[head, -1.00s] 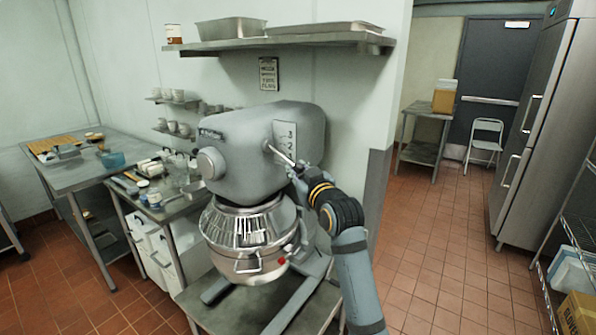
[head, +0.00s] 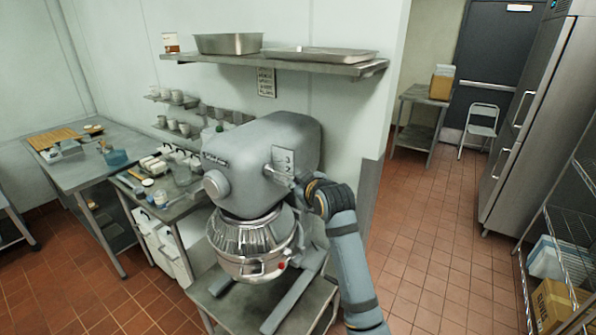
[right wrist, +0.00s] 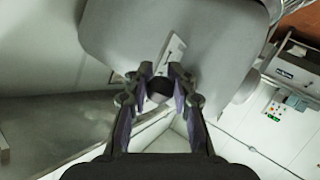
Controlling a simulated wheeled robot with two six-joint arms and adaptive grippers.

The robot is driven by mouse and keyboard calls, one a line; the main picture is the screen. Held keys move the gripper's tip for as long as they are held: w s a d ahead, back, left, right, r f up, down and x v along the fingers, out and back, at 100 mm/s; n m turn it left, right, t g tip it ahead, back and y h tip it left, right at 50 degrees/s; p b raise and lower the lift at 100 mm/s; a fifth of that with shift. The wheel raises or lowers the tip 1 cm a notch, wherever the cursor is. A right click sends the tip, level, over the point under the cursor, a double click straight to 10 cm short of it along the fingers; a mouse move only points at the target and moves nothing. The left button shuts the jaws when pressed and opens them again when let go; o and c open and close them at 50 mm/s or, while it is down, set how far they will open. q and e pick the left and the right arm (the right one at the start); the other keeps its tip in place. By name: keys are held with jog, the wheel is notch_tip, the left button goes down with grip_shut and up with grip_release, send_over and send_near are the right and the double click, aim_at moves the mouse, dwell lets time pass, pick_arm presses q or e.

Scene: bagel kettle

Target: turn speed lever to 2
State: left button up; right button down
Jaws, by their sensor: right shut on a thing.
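The large grey stand mixer (head: 258,150) stands in the middle of the head view, with a steel bowl (head: 250,262) under its head. A pale number plate (head: 283,158) is on its side; its digits are too small to read surely now. The speed lever (head: 276,176) is just below the plate, partly hidden by my gripper. My right gripper (head: 300,184) is at the lever's outer end. In the right wrist view, the fingers (right wrist: 160,74) are closed around the lever's dark knob (right wrist: 159,89). My left gripper is out of view.
A wall shelf (head: 275,64) with metal pans hangs above the mixer. A steel table (head: 185,208) with containers and cups stands to the left. Tiled floor (head: 430,240) is open to the right, before a tall fridge (head: 530,120) and wire rack (head: 570,225).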

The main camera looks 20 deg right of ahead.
jog(key=c, duration=1.1)
grip_release()
jog(key=shift+s+r, duration=0.1)
jog(key=shift+s, duration=0.05)
jog(key=v, duration=1.2)
